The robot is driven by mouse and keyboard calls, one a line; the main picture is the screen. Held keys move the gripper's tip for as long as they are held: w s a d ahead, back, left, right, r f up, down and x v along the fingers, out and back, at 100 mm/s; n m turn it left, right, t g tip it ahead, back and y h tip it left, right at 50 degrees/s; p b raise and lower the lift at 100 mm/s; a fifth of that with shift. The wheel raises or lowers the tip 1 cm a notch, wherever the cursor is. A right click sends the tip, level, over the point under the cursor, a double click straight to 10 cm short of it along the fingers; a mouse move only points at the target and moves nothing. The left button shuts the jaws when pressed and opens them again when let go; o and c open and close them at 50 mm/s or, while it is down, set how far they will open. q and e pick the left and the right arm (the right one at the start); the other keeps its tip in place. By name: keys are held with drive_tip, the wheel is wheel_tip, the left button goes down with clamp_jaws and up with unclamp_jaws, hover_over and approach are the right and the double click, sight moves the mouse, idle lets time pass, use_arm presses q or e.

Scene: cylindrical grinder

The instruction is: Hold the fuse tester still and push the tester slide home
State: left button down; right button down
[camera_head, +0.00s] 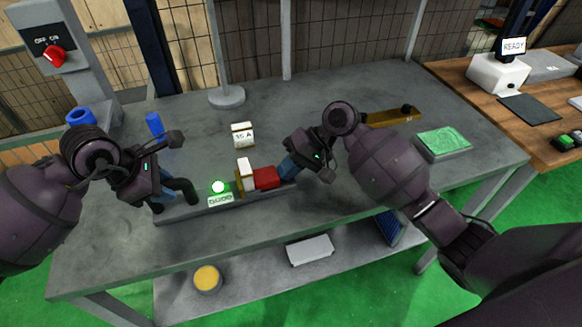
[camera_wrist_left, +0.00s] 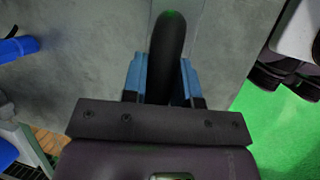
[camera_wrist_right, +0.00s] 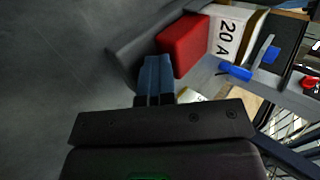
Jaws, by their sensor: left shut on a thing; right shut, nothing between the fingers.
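The fuse tester is a long grey bar (camera_head: 240,203) near the table's front edge, with a black curved handle (camera_head: 183,187) at its left end. My left gripper (camera_head: 167,186) is shut around this handle, which shows between its blue fingers in the left wrist view (camera_wrist_left: 167,60). A lit green lamp (camera_head: 218,187) stands above a label that seems to read GOOD (camera_head: 220,201). A white fuse (camera_wrist_right: 225,38) marked 20 A sits against the red slide block (camera_head: 266,178). My right gripper (camera_head: 286,167) is shut and empty at the red block's outer end, touching or nearly touching it.
A white block (camera_head: 242,135) with a rating label stands behind the tester. The table's front right is clear.

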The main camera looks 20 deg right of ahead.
use_arm(q)
drive_tip(key=shift+d, duration=0.1)
use_arm(e)
drive_tip(key=shift+a, duration=0.1)
drive_tip(key=v, duration=1)
idle(0.3)
use_arm(q)
drive_tip(key=c, duration=0.8)
unclamp_jaws()
drive_tip(key=shift+r, duration=0.1)
drive_tip(key=v, duration=1.2)
drive_tip(key=shift+s+f, duration=0.1)
drive_tip(key=shift+f, duration=0.1)
use_arm(e)
drive_tip(key=shift+f, duration=0.1)
